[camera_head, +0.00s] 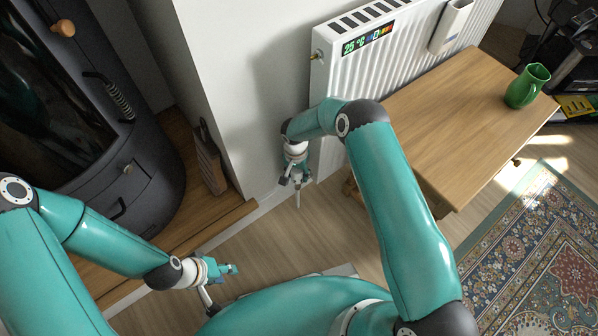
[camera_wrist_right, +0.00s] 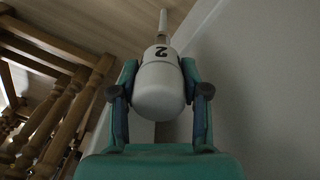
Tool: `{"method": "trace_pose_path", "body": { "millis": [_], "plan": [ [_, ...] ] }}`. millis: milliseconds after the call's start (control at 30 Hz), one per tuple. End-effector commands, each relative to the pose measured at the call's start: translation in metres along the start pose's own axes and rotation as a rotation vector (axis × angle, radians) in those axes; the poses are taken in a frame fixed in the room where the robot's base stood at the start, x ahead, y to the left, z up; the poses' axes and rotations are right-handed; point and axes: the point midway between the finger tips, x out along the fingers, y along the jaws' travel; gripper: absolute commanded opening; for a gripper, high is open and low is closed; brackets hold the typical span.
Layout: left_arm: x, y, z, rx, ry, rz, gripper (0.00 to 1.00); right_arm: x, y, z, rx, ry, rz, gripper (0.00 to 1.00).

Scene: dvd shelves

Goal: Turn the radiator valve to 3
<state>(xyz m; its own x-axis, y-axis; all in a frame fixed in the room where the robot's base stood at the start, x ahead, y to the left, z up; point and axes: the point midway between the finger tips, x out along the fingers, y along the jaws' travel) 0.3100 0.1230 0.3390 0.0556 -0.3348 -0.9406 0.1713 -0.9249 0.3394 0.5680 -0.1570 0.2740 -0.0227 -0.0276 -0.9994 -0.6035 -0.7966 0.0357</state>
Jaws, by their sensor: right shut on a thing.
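The radiator valve (camera_wrist_right: 157,92) is a white rounded knob with a dark "2" on it, in the right wrist view. It sits between the two fingers of my right gripper (camera_wrist_right: 160,100), which is shut on it. A thin white pipe (camera_wrist_right: 163,23) runs from its far end. In the head view my right gripper (camera_head: 296,177) is low by the left end of the white radiator (camera_head: 343,78); the valve is mostly hidden there. My left gripper (camera_head: 223,287) is open and empty above the floor.
A dark stove (camera_head: 85,120) is at the left. The radiator display (camera_head: 367,41) reads 25 °C. A patterned rug (camera_head: 540,250) lies at the right.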

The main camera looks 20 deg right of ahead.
Motion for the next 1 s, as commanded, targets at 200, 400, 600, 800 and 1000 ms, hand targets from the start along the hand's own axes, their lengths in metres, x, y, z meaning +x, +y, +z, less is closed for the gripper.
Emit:
{"method": "trace_pose_path", "body": {
  "millis": [200, 400, 600, 800, 1000],
  "plan": [
    [0.0005, -0.0001, 0.0002, 0.000, -0.001, 0.000, 0.36, -0.0008, -0.0017, 0.0006, -0.003, 0.003, 0.002, 0.11],
    [0.0010, -0.0002, 0.0002, 0.000, -0.001, 0.000, 0.36, -0.0009, -0.0032, 0.0017, -0.012, 0.003, 0.002, 0.11],
    [0.0018, -0.0005, 0.0002, 0.000, -0.001, 0.000, 0.36, -0.0009, -0.0048, 0.0028, -0.025, 0.003, 0.001, 0.11],
    [0.0030, -0.0010, 0.0002, 0.000, -0.001, 0.000, 0.36, -0.0008, -0.0060, 0.0036, -0.045, 0.003, 0.000, 0.11],
    [0.0049, -0.0017, 0.0001, 0.000, 0.000, 0.000, 0.36, -0.0006, -0.0070, 0.0043, -0.071, 0.003, -0.001, 0.11]
  ]
}}
